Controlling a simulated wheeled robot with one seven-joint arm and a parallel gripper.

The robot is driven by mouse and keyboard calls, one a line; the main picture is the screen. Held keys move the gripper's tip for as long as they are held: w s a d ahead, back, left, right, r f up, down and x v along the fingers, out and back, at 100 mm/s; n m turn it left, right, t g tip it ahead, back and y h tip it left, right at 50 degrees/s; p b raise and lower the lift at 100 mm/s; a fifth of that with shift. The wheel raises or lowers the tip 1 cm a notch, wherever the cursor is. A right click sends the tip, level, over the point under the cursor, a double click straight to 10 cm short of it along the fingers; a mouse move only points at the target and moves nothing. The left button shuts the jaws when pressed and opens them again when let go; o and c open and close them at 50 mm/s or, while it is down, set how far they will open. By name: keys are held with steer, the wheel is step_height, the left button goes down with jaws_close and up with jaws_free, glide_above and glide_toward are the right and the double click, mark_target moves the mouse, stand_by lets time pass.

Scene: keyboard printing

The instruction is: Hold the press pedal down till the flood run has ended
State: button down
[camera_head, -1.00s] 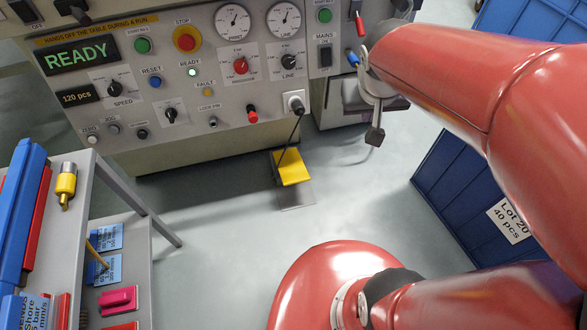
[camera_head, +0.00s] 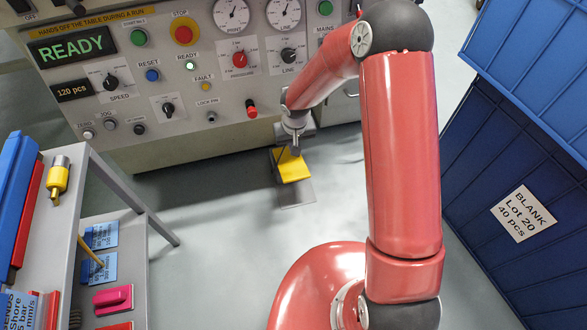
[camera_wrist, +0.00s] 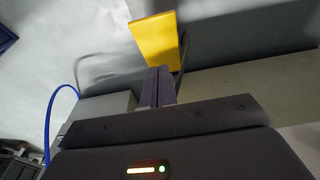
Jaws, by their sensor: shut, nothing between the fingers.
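The yellow press pedal (camera_head: 292,168) sits on a grey base plate on the floor, in front of the press panel. My gripper (camera_head: 297,150) is shut and empty, and in the head view it overlaps the pedal's far edge. In the wrist view the shut fingers (camera_wrist: 158,72) point at the yellow pedal (camera_wrist: 155,40), with their tips close to its near edge. I cannot tell whether they touch it. The press display (camera_head: 72,46) reads READY, and the green READY lamp (camera_head: 190,65) is lit.
The control panel with a red STOP button (camera_head: 183,31) and a red-tipped lever (camera_head: 251,111) stands behind the pedal. Blue crates (camera_head: 480,150) stand at the right. A grey shelf cart (camera_head: 120,185) stands at the left. The floor between is clear.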

steer(key=b, duration=0.2)
glide_toward(293, 174)
steer(key=f, duration=0.2)
steer(key=w+f, duration=0.1)
steer(key=f, duration=0.2)
steer(key=shift+w+a, duration=0.1)
steer(key=shift+w, duration=0.05)
steer(key=shift+s+f, duration=0.2)
steer(key=shift+f, duration=0.3)
